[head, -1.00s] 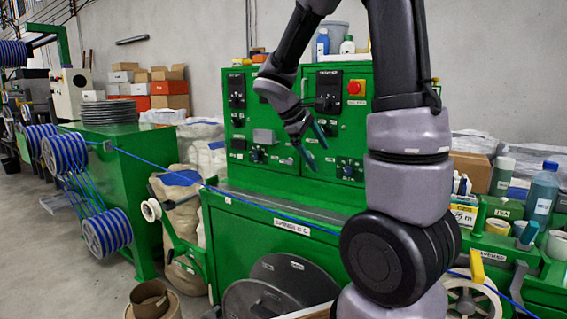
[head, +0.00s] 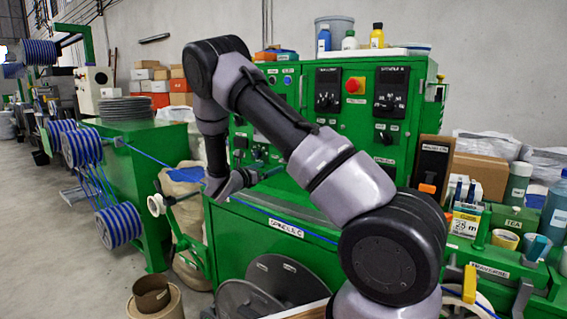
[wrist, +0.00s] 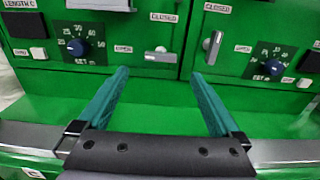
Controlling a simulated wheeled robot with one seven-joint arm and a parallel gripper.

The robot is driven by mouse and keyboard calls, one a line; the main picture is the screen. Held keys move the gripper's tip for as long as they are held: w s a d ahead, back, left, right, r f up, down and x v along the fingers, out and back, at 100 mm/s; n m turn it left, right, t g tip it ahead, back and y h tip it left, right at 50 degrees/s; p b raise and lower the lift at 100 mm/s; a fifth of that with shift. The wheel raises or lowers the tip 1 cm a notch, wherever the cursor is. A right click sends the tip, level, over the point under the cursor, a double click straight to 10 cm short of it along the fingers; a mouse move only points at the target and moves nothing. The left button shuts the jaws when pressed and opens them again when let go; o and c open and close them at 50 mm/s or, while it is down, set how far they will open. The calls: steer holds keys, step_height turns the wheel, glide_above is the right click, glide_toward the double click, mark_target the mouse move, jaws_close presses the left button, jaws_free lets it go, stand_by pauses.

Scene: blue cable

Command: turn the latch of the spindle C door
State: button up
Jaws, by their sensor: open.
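In the wrist view, two small grey latch handles sit on the green cabinet doors. The left handle (wrist: 160,55) lies roughly level, with an OPEN label to its left and a CLOSED label above. No readable label here names either door as spindle C. My gripper (wrist: 161,74) is open and empty, its teal fingers pointing at the doors; the left handle is just beyond the gap between the tips. In the head view my arm hides much of the cabinet front.
A blue cable (head: 262,208) runs across the bench front from striped spools (head: 118,226) at left. A dial (wrist: 76,47) and a second dial (wrist: 274,67) flank the handles. The SPINDLE C label (head: 285,228) is on the bench front. Bottles and boxes crowd the right.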

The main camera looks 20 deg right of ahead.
steer(key=x, duration=1)
steer(key=c, duration=1.3)
